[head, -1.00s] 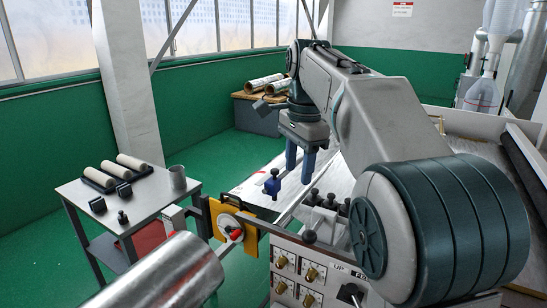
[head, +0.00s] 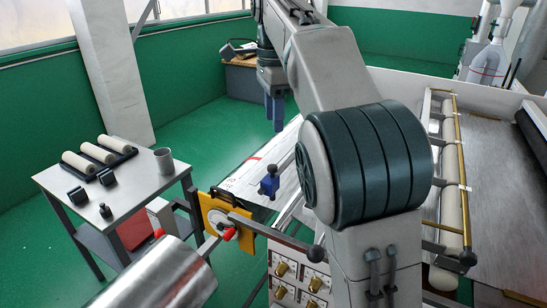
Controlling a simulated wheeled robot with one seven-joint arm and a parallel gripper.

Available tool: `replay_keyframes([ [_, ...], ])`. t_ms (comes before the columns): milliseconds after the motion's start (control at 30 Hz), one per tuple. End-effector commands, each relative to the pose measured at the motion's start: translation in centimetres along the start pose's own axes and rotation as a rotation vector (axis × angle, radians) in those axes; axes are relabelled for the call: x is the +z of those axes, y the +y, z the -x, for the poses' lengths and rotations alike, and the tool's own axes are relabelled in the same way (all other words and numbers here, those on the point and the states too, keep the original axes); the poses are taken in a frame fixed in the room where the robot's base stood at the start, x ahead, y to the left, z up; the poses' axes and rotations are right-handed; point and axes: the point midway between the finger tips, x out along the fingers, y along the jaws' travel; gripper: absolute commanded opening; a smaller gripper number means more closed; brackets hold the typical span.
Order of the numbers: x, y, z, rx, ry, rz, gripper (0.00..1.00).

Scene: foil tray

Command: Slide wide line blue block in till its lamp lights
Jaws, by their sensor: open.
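The blue block (head: 269,183) stands upright, a small dark knob on its top, on the pale foil-covered bed at the machine's near left end. My gripper (head: 275,112) hangs from my arm beyond and above the block. Its two blue fingers point down, apart and empty, and do not touch the block. My arm hides part of the bed right of the block. I cannot pick out a lit lamp; part of the control panel (head: 300,282) is hidden behind my arm.
A yellow plate with a red-handled lever (head: 228,234) juts out at the machine's left end. A side table (head: 128,186) at the left holds rollers, a grey cup and small black pieces. A long roller frame (head: 452,180) lies at the right.

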Motion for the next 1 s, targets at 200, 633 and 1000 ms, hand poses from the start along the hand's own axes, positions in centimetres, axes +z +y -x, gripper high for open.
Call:
replay_keyframes([
  [200,0.3,0.1,-4.0,0.005,-0.001,0.006,0.45],
  [633,0.0,0.1,-10.8,0.002,0.000,0.002,0.45],
  [1000,0.0,0.1,-11.9,0.000,0.000,0.002,0.45],
])
